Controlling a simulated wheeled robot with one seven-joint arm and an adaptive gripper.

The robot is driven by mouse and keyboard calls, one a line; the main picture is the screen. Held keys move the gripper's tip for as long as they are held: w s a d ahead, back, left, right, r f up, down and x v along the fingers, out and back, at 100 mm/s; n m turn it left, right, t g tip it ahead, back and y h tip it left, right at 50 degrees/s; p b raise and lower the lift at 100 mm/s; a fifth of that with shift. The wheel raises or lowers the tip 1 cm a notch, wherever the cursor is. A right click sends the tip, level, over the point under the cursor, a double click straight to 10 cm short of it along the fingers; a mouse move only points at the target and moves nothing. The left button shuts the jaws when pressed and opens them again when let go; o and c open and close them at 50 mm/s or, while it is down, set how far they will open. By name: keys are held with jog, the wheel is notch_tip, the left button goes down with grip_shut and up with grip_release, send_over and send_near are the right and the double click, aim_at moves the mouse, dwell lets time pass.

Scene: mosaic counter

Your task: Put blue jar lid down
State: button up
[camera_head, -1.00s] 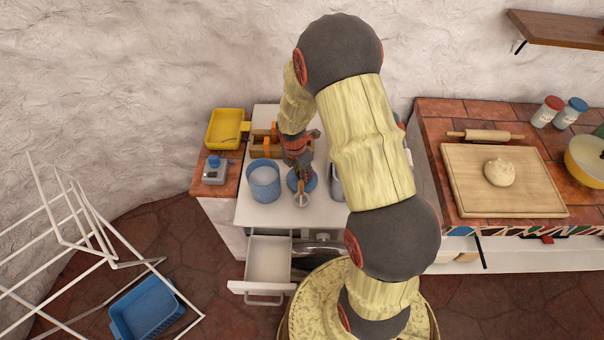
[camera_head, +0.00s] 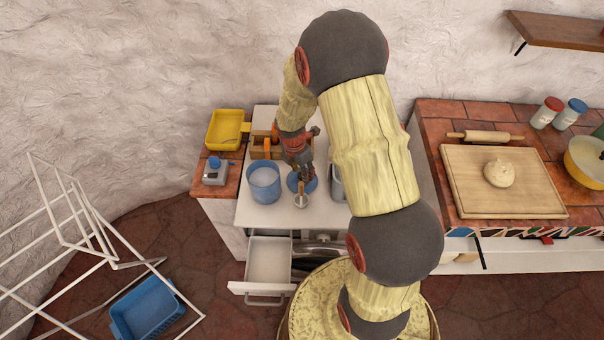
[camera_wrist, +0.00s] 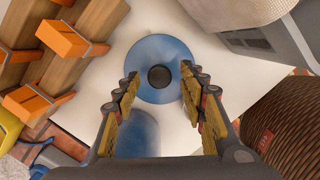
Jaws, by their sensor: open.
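The blue jar lid (camera_wrist: 160,50) is a round blue disc with a dark knob in the middle, lying flat on the white countertop. In the head view the lid (camera_head: 311,184) is partly hidden by my gripper (camera_head: 301,178). In the wrist view my gripper (camera_wrist: 160,82) is open, with one finger on each side of the lid's knob and a clear gap to it. A blue open jar (camera_head: 264,185) with pale contents stands left of the lid.
A wooden block with orange-handled items (camera_head: 257,149) stands behind the lid. A grey object (camera_wrist: 265,40) is close on the right. A yellow tray (camera_head: 224,130) is at the back left. An open drawer (camera_head: 268,262) juts out below the counter.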

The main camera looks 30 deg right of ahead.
jog(key=s+a+r+m+t+p, duration=0.1)
jog(key=a+r+m, duration=0.15)
jog(key=r, duration=0.75)
jog(key=s+a+r+m+t, duration=0.1)
jog(key=a+r+m, duration=0.15)
jog(key=r, duration=0.85)
jog(key=s+a+r+m+t, duration=0.1)
jog(key=s+a+r+m, duration=0.3)
jog(key=s+r+m, duration=0.3)
jog(key=s+a+r+m+t+y, duration=0.1)
jog(key=s+a+r+m+t, duration=0.1)
jog(key=s+a+r+m, duration=0.3)
jog(key=s+r+m, duration=0.3)
jog(key=s+r, duration=0.1)
jog(key=s, duration=0.2)
jog(key=shift+y, duration=0.3)
jog(key=shift+f, duration=0.1)
notch_tip(320, 180, down, 8)
jog(key=b, duration=0.7)
jog(key=shift+r, duration=0.2)
